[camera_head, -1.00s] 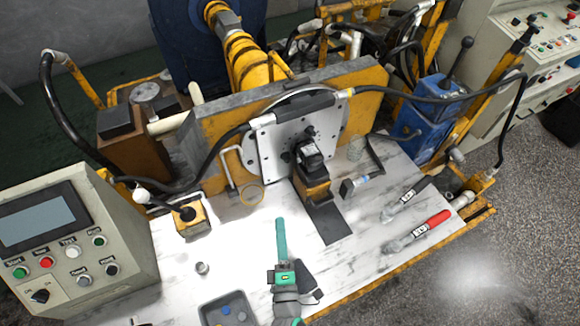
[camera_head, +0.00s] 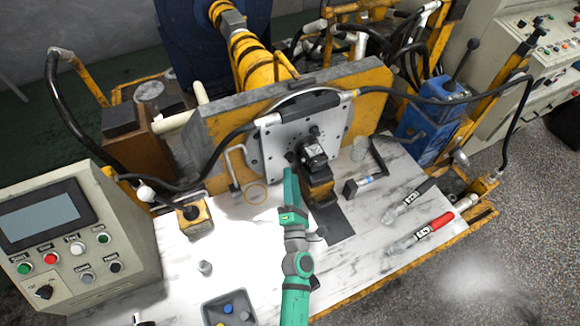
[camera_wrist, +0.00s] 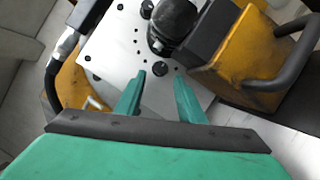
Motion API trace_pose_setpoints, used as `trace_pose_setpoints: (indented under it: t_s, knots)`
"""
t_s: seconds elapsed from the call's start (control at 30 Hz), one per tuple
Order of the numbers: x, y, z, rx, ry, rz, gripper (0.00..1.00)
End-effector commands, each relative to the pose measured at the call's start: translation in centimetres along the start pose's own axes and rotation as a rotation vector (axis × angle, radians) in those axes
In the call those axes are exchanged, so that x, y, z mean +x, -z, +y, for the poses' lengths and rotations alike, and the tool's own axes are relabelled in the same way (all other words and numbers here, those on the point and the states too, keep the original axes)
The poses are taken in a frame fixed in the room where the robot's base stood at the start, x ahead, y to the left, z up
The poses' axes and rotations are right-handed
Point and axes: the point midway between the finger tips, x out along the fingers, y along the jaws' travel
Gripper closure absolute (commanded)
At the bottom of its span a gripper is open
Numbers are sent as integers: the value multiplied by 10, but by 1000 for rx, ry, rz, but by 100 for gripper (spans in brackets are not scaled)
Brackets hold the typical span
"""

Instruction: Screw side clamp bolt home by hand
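My gripper (camera_head: 289,170) is raised in front of the light grey mounting plate (camera_head: 270,160), just left of the dark motor (camera_head: 313,152). In the wrist view its two green fingers (camera_wrist: 161,76) are apart, with nothing visible between them along their length. A small round black bolt head (camera_wrist: 160,69) on the plate (camera_wrist: 115,50) lies at the opening between the fingertips. I cannot tell whether the tips reach around it or stop short. The dark motor (camera_wrist: 172,28) is just beyond. In the head view the fingers mostly hide the bolt.
A yellow block (camera_wrist: 240,45) with a dark curved handle stands close on the right in the wrist view. A black hose (camera_head: 225,148) runs left of the plate. Torque wrenches (camera_head: 432,226) lie at right; a grey parts tray (camera_head: 207,312) is at the front.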

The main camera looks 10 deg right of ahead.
Motion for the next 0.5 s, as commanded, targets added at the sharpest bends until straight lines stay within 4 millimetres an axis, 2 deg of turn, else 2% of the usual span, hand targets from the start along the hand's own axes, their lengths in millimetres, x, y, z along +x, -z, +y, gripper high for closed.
trace_pose_setpoints:
  t_s: [0.03, 0.2, 0.5]
  knots:
    - [9, 1, 0, 0, -2, 1, 64]
    - [31, 1, 0, 0, 0, 1, 64]
    - [47, 0, 0, 1, 1, 1, 64]
